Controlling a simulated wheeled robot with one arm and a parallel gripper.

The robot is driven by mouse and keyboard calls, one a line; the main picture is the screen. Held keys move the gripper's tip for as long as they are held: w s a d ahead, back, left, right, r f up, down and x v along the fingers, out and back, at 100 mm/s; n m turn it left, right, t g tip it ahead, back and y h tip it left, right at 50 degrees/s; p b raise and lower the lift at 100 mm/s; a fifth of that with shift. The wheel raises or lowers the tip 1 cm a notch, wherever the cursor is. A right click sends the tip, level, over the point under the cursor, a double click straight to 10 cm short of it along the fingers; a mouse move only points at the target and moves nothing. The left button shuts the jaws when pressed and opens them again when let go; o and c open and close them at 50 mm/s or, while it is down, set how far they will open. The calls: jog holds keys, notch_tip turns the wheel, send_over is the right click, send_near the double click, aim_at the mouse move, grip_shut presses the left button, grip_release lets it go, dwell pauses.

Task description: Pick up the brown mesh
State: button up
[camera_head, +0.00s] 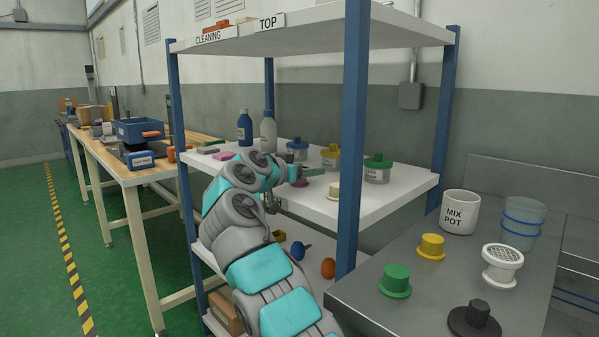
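I cannot make out a brown mesh anywhere in view. The only mesh that shows is a white-framed piece with a grid top (502,258), on the metal bench at the right. My gripper (304,174) is at the far end of my arm, over the middle shelf of the blue-posted rack. It is small and partly hidden by my arm, so its fingers and anything between them cannot be told. A small pink piece (303,184) lies on the shelf just below it.
The metal bench (395,312) holds green (396,279), yellow (431,246) and black (476,317) knobbed pieces, a MIX POT (459,212) and a clear blue-banded tub (522,222). Lidded jars (377,168) and bottles (245,128) stand on the middle shelf. A blue post (352,140) rises right of my arm.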

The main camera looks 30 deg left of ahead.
jog(key=c, duration=0.8)
